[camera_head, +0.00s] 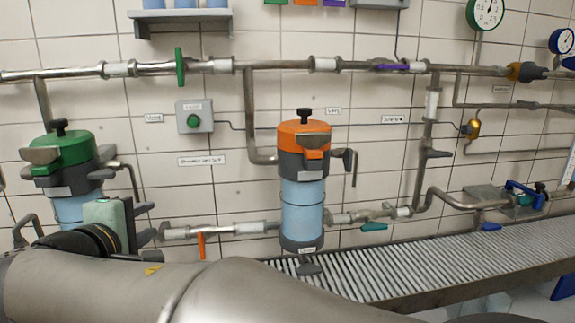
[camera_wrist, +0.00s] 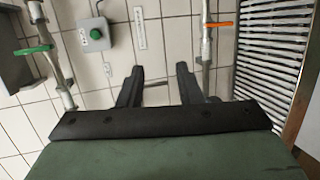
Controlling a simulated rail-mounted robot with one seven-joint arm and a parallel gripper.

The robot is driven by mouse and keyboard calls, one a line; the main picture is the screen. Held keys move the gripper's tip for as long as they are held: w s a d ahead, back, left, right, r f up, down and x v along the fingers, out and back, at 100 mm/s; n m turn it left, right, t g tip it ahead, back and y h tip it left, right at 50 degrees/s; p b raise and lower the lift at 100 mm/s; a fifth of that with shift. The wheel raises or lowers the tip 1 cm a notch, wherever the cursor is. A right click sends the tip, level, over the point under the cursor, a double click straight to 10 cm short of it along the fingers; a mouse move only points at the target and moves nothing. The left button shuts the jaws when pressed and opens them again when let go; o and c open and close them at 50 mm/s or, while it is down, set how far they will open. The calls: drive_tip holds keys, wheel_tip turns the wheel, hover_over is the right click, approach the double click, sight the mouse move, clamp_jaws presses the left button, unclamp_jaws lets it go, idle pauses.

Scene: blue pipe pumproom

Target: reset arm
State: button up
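My gripper (camera_wrist: 160,68) is open in the wrist view, with its two dark fingers apart and only tiled wall showing between them. In the head view my gripper (camera_head: 150,222) is at the lower left, in front of the green-topped canister, with its fingers to the right. My grey arm stretches across the bottom of the head view and hides part of the floor and grating. The gripper holds nothing that I can see.
A green-topped canister (camera_head: 66,150) stands behind my gripper. An orange-topped canister (camera_head: 303,190) is at the centre. A green-button box (camera_head: 194,117) is on the wall and also shows in the wrist view (camera_wrist: 91,36). An orange-handled valve (camera_head: 201,245) is right of my gripper. A grating (camera_head: 430,264) runs right.

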drive_tip(key=w+d+f+m+g+h+p, duration=0.2)
drive_tip(key=d+f+m+g+p, duration=0.15)
drive_tip(key=d, duration=0.95)
drive_tip(key=w+d+f+m+g+h+p, duration=0.1)
drive_tip(key=d+f+m+g+h+p, duration=0.25)
drive_tip(key=d, duration=0.95)
drive_tip(key=s+d+f+m+g+y+p, duration=0.2)
drive_tip(key=s+d+m+g+p, duration=0.1)
drive_tip(key=s+d+m, duration=0.2)
drive_tip(key=s+d+f+m+g+y+p, duration=0.3)
drive_tip(key=s+d+m, duration=0.3)
drive_tip(key=s+d, duration=0.3)
drive_tip(key=shift+s+d+f+g+p, duration=0.15)
drive_tip(key=shift+s+d+g+p, duration=0.2)
drive_tip(key=shift+s+g, duration=0.6)
